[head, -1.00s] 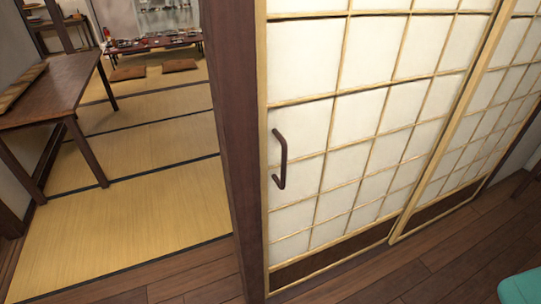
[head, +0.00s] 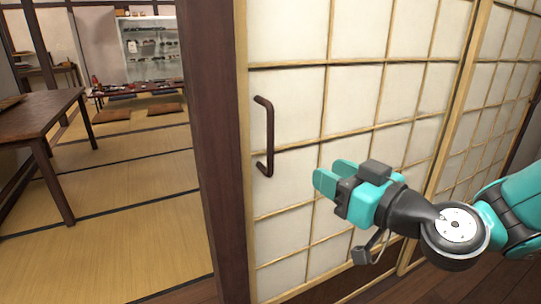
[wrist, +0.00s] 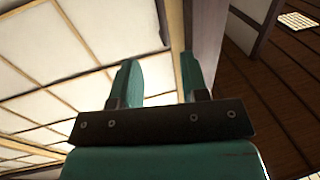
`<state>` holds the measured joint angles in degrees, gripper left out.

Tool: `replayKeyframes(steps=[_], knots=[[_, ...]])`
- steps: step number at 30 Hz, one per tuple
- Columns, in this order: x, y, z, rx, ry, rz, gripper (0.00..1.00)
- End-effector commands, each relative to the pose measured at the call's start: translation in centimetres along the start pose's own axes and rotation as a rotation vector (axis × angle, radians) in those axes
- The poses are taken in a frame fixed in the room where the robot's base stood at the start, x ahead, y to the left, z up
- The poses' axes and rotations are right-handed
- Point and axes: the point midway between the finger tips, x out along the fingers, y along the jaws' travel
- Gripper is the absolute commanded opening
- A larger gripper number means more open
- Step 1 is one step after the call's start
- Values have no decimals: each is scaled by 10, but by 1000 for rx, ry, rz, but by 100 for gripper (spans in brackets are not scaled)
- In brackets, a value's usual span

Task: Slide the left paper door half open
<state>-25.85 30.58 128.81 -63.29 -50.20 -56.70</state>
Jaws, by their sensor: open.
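The left paper door (head: 345,95) is a pale lattice panel with a light wood frame, standing right of a dark wooden post. Its dark handle (head: 269,137) is an upright bar near the door's left edge. My gripper (head: 328,179) is open and empty in the head view, in front of the door, to the right of and a little lower than the handle. In the wrist view my gripper (wrist: 160,82) shows two teal fingers apart, with the door panel (wrist: 90,50) at the left. A dark bar, likely the handle (wrist: 162,20), shows beyond the fingers.
The dark post (head: 215,140) stands against the door's left edge. Left of it is an opening onto tatami (head: 130,235), with a wooden table (head: 45,120) and a low set table (head: 135,90) farther back. Another paper door (head: 490,120) adjoins at right.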

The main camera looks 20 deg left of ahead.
Motion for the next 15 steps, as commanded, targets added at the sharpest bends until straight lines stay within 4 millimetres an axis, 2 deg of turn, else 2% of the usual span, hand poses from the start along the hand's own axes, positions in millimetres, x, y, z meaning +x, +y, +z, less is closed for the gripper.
replayKeyframes(steps=[5,15], knots=[[31,-2,-8,-1,0,-4,41],[109,-2,-7,-2,0,-4,41]])
